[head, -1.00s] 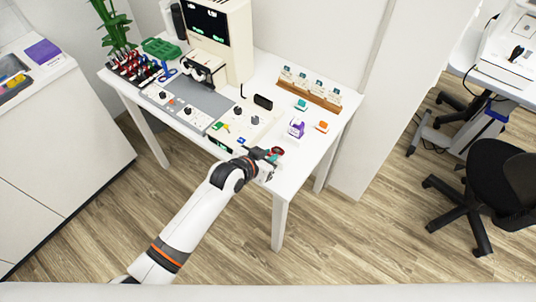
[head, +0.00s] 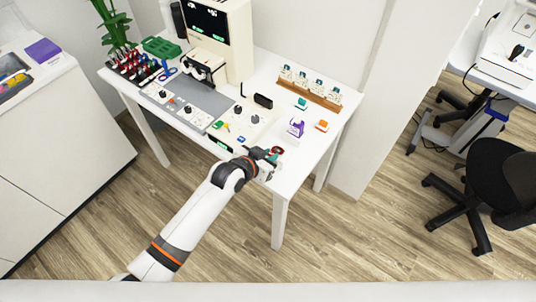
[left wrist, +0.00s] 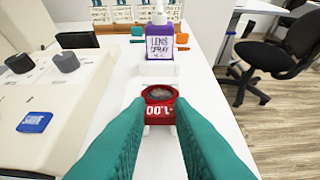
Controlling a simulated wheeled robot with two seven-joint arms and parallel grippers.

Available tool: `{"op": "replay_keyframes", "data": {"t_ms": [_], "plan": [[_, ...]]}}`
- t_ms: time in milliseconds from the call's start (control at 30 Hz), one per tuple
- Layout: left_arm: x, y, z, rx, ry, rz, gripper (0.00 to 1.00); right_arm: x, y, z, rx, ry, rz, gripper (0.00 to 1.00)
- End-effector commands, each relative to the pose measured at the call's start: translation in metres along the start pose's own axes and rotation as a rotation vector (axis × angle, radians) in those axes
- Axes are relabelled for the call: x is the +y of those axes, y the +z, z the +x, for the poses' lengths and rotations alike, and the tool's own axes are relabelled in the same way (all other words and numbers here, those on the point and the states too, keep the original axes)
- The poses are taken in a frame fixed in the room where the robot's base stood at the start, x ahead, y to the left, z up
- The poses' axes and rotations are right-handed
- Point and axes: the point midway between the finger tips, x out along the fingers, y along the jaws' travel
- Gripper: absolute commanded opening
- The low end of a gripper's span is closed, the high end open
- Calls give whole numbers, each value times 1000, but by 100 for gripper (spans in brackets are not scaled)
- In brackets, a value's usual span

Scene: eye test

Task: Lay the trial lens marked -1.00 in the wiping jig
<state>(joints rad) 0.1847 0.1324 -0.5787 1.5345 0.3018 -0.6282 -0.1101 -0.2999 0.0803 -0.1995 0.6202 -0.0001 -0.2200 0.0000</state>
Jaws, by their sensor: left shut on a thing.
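My left gripper (head: 269,159) is over the front right part of the white table. In the left wrist view its teal fingers (left wrist: 158,117) are closed on a red trial lens (left wrist: 160,94), one finger on each side of its tab. The tab shows the mark -1.00, upside down in that view. The lens also shows as a small red ring in the head view (head: 277,151). A low white block (left wrist: 157,71), seemingly the wiping jig, lies under and beyond the lens. I cannot tell whether the lens touches it. My right gripper is not in view.
A purple lens spray bottle (left wrist: 159,42) stands just beyond the white block. A control panel with dark knobs (left wrist: 45,75) is to the left. Teal (head: 301,103) and orange (head: 321,125) pieces lie nearby.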

Motion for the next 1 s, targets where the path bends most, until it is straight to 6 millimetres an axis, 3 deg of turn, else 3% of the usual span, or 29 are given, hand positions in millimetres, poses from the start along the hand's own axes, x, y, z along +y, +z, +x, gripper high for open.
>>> {"op": "replay_keyframes", "data": {"t_ms": [67,100,233,633,1000], "plan": [[0,0,0,0,0,0,0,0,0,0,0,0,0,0],[0,0,0,0,0,0,27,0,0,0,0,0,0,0],[0,0,0,0,0,0,46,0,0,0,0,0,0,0],[0,0,-8,-1,1,0,46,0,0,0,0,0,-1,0],[1,-2,-76,0,1,1,46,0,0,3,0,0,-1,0]]}}
